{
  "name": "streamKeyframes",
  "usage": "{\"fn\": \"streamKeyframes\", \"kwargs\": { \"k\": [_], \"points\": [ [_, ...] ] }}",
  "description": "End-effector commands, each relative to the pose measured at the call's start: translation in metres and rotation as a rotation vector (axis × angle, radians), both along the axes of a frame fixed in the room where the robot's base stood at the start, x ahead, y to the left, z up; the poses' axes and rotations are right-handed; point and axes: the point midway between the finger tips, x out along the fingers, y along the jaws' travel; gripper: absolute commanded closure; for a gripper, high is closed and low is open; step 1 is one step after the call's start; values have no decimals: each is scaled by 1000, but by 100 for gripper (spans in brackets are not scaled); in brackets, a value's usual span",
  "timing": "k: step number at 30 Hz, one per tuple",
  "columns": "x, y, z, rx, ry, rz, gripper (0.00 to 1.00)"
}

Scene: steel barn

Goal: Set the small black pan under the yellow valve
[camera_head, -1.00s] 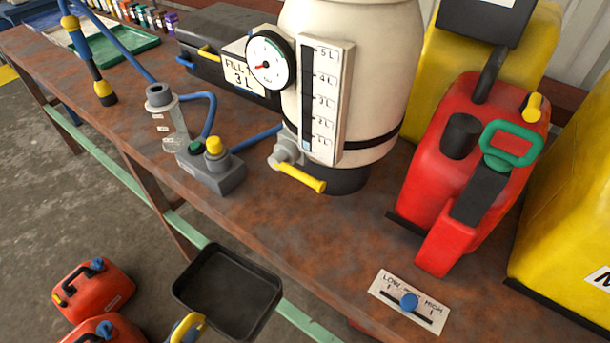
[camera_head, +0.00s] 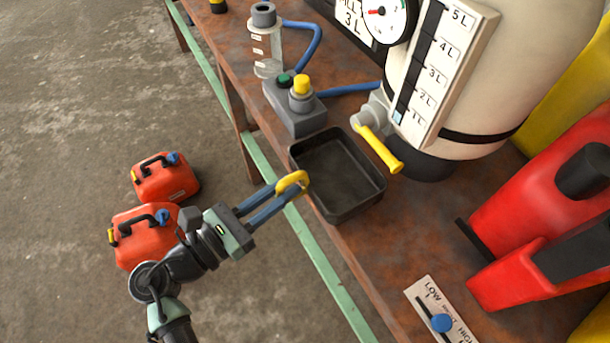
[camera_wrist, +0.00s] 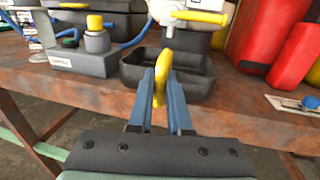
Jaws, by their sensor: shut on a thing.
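The small black pan (camera_head: 338,176) is at the front edge of the rusty bench, upright and empty, its back right corner close to the yellow valve (camera_head: 380,150). The valve's handle sticks out from the cream tank and also shows in the wrist view (camera_wrist: 205,17). My gripper (camera_head: 290,188) is shut on the pan's yellow handle at the pan's near left side. In the wrist view the pan (camera_wrist: 200,80) lies just beyond my gripper (camera_wrist: 162,80). Whether the pan's underside touches the bench is hidden.
A grey pump box (camera_head: 297,110) with green and yellow buttons stands left of the pan. The cream tank (camera_head: 510,70) is behind it. Red cans stand at right, and a LOW-HIGH slider plate (camera_head: 440,312) lies nearer. Two red jerrycans (camera_head: 165,178) stand on the floor.

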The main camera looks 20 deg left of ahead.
Motion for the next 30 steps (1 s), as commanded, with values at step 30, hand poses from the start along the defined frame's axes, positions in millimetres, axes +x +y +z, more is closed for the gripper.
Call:
{"fn": "streamKeyframes", "kwargs": {
  "k": [30],
  "points": [
    [44,-23,-18,0,1,0,62]
  ]
}}
